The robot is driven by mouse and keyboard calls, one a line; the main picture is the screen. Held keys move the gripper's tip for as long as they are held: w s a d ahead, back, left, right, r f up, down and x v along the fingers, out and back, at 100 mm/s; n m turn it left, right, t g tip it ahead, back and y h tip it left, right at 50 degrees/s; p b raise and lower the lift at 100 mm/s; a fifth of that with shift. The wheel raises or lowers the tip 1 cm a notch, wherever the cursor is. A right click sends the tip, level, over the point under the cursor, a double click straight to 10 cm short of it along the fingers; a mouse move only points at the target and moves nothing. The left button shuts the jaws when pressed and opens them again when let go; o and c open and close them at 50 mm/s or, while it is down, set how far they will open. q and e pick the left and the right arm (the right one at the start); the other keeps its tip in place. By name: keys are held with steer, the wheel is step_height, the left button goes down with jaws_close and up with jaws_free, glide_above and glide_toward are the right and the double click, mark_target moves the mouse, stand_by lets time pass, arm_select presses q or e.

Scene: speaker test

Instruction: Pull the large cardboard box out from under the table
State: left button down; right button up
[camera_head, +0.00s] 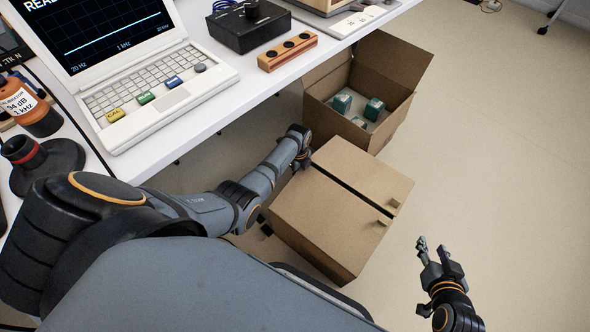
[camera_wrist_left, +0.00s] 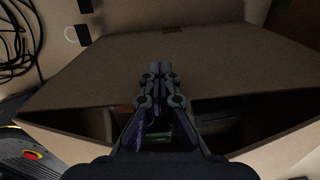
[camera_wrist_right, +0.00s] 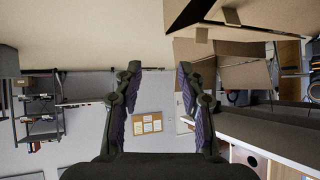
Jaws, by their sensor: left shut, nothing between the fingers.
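A large brown cardboard box (camera_head: 335,210) stands on the floor beside the table's front edge, its top flaps closed with a dark gap between them. My left forearm hides part of its left side. My left gripper (camera_head: 301,160) is at the box's far left corner. In the left wrist view the left gripper (camera_wrist_left: 155,72) is shut and empty, in front of a cardboard panel (camera_wrist_left: 120,70) with dark openings below; contact cannot be told. My right gripper (camera_head: 434,248) is open and empty, to the right of the box and apart from it. It also shows in the right wrist view (camera_wrist_right: 159,72).
An open cardboard box (camera_head: 390,125) with several small green-and-white packages (camera_head: 374,109) stands behind the large one. The white table (camera_head: 225,105) holds a laptop (camera_head: 125,70), a black box (camera_head: 250,28) and a wooden block (camera_head: 287,52). The floor (camera_head: 500,150) at right is clear.

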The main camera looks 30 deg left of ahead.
arm_select(q)
steer(key=shift+s+d+p, duration=0.2)
steer(key=shift+d+p, duration=0.05)
steer(key=shift+d, duration=0.4)
steer(key=shift+s+d+p, duration=0.2)
steer(key=shift+d+p, duration=0.05)
steer(key=shift+d, duration=0.35)
arm_select(e)
steer(key=s+f+g, duration=0.5)
steer(key=s+f, duration=0.2)
steer(key=s, duration=0.2)
steer(key=shift+s+a+f, duration=0.25)
steer(key=shift+s+a, duration=0.1)
steer(key=shift+a, duration=0.1)
